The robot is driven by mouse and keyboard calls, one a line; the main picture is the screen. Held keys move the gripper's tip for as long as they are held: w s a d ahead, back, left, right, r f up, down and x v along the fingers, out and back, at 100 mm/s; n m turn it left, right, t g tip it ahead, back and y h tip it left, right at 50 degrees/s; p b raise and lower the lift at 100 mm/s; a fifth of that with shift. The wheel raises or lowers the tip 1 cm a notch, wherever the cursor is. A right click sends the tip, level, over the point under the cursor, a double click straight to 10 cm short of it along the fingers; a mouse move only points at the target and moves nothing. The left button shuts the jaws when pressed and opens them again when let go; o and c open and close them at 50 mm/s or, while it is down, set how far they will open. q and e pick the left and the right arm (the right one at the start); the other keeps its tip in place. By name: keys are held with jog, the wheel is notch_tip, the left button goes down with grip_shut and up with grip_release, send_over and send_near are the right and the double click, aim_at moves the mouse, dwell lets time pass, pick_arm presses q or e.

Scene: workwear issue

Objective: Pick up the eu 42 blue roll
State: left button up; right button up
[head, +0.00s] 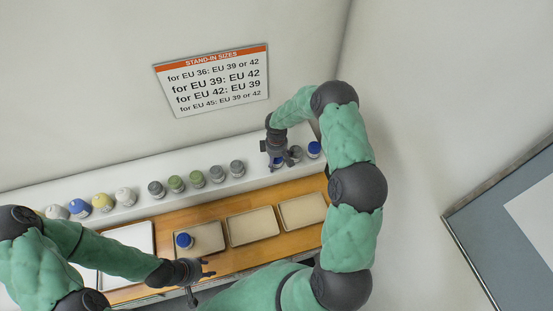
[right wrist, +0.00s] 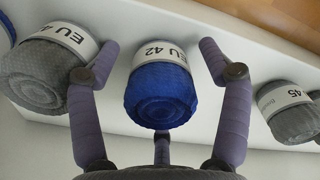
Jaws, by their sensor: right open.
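The blue roll with the EU 42 label (right wrist: 161,88) lies between the spread fingers of my right gripper (right wrist: 163,62) in the right wrist view. No finger visibly closes on it. In the head view this blue roll (head: 277,163) shows partly under my right gripper (head: 278,156), on the white ledge. My left gripper (head: 201,279) has its fingers apart and empty, in front of the trays.
A grey roll (right wrist: 50,58) with a partly hidden label and a grey EU 45 roll (right wrist: 290,108) flank it. Several other rolls line the ledge (head: 140,202). Another blue roll (head: 184,240) stands in a tray (head: 211,238). A sizes sign (head: 213,80) hangs above.

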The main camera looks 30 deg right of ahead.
jog(key=shift+c, duration=0.4)
jog(key=c, duration=1.2)
jog(key=shift+r, duration=0.1)
